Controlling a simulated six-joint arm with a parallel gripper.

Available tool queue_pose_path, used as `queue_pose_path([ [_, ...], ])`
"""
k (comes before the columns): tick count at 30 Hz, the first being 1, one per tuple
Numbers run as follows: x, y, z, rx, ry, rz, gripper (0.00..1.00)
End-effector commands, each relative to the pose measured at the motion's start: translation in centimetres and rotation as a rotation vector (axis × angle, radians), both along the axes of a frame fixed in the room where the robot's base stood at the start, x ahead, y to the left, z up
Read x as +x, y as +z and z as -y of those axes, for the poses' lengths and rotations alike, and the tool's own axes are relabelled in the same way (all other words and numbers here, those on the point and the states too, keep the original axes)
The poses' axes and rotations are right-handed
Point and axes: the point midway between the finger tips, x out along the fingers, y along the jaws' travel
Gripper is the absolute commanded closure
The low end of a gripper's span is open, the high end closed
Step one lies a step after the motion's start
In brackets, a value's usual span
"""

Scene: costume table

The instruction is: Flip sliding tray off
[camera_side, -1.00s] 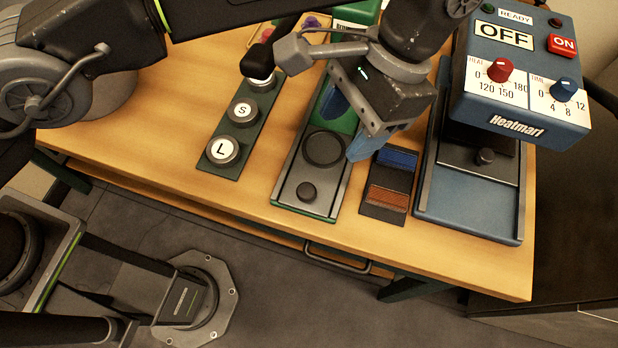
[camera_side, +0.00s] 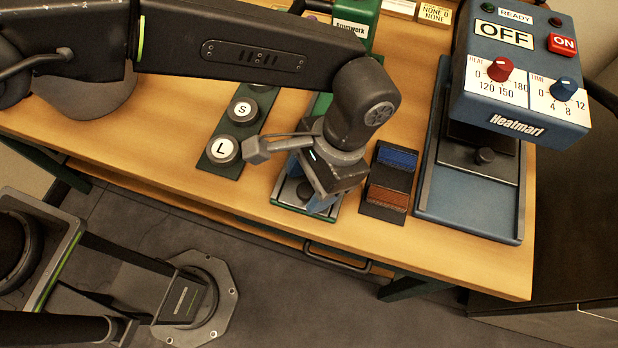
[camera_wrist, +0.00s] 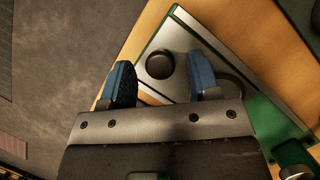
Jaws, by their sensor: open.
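The sliding tray (camera_side: 284,188) is a silver plate in the green-edged machine at the table's front. In the wrist view the tray (camera_wrist: 180,40) shows its black round knob (camera_wrist: 160,64) and part of a dark disc to the right. My gripper (camera_wrist: 161,82) is open, with one blue fingertip on each side of the knob as seen from the wrist. Whether they touch it I cannot tell. In the side view my gripper (camera_side: 318,188) is low over the tray's front end and hides much of it.
Right of the tray is a dark holder (camera_side: 388,180) with blue and brown pads. Beyond it stands the blue heat press (camera_side: 520,75), its sign reading OFF, with its own knob (camera_side: 485,156). Left is a strip with S and L buttons (camera_side: 223,150). The table's front edge is close.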

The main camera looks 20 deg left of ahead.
Motion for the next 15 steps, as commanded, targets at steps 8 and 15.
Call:
queue_pose_path([
  [8,-0.16,-0.51,-0.14,-0.001,0.000,0.001,0.44],
  [15,-0.14,-0.49,-0.14,0.000,0.000,0.000,0.57],
])
